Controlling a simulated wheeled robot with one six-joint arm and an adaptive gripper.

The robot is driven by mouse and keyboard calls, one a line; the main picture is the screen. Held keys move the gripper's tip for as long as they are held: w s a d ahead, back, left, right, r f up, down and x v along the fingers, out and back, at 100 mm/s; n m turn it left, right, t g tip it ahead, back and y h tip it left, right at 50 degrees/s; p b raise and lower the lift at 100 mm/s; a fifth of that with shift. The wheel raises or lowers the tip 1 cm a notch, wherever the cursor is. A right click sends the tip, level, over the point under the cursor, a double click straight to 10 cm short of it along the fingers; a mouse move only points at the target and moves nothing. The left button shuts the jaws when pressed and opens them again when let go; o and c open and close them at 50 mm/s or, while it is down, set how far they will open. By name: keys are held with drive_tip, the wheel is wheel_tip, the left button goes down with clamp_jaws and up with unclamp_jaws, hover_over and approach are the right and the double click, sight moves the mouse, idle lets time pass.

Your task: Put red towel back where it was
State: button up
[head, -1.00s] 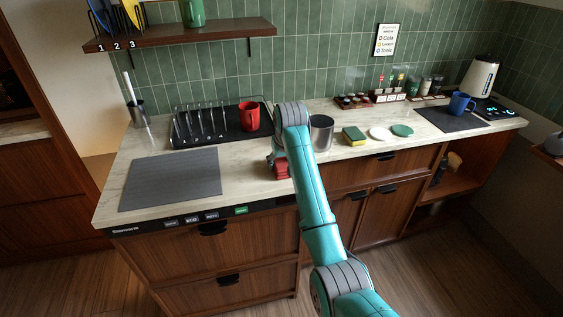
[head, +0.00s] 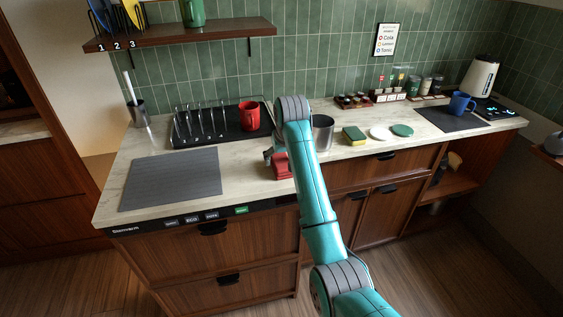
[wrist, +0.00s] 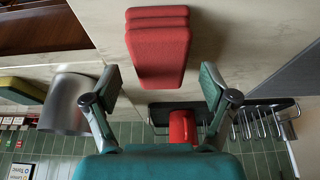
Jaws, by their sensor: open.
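The red towel (head: 282,170) is a small folded stack on the counter near its front edge, partly hidden by my arm in the head view. In the wrist view the towel (wrist: 157,45) shows its layered folds, just beyond the fingertips. My gripper (wrist: 161,78) is open, with its fingers apart to either side of the towel's near end and nothing visibly clamped. In the head view my gripper (head: 272,156) is at the towel, mostly hidden by my arm.
A metal canister (head: 323,133) stands right of my arm, with a sponge (head: 353,136) beyond it. A red mug (head: 249,116) stands on the black rack tray (head: 181,140) behind. A grey mat (head: 171,180) lies empty at left. Bare counter lies between mat and towel.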

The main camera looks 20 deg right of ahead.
drive_tip(key=v, duration=0.9)
drive_tip(key=shift+r, duration=0.35)
drive_tip(key=shift+s, duration=0.1)
